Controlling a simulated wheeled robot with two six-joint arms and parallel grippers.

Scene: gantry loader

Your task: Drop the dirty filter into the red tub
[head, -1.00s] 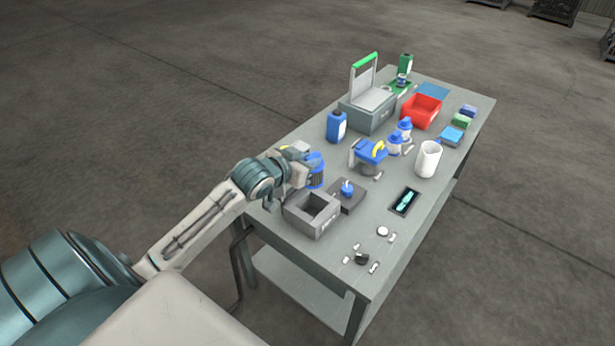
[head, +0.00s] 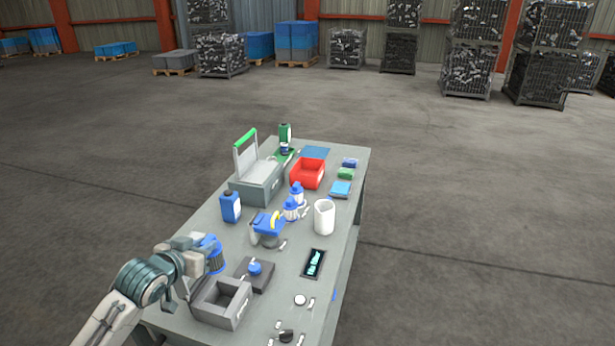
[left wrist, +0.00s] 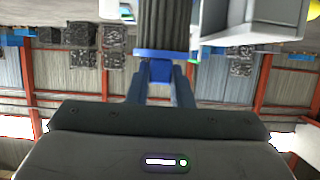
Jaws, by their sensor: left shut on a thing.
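My left gripper (head: 205,250) is shut on the dirty filter (head: 214,262), a dark ribbed cylinder with a blue cap. It holds the filter above the near left part of the table, behind the grey open box. In the left wrist view the filter's dark ribbed body (left wrist: 163,25) and blue rim show beyond the fingers (left wrist: 163,85). The red tub (head: 308,185) stands farther back on the table, to the right of the grey lidded case; it looks empty. My right gripper is not in view.
Between the filter and tub stand a blue device with a yellow handle (head: 268,229), two blue-and-white bottles (head: 291,208), a blue jug (head: 230,208) and the grey case (head: 256,187) with a raised lid.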

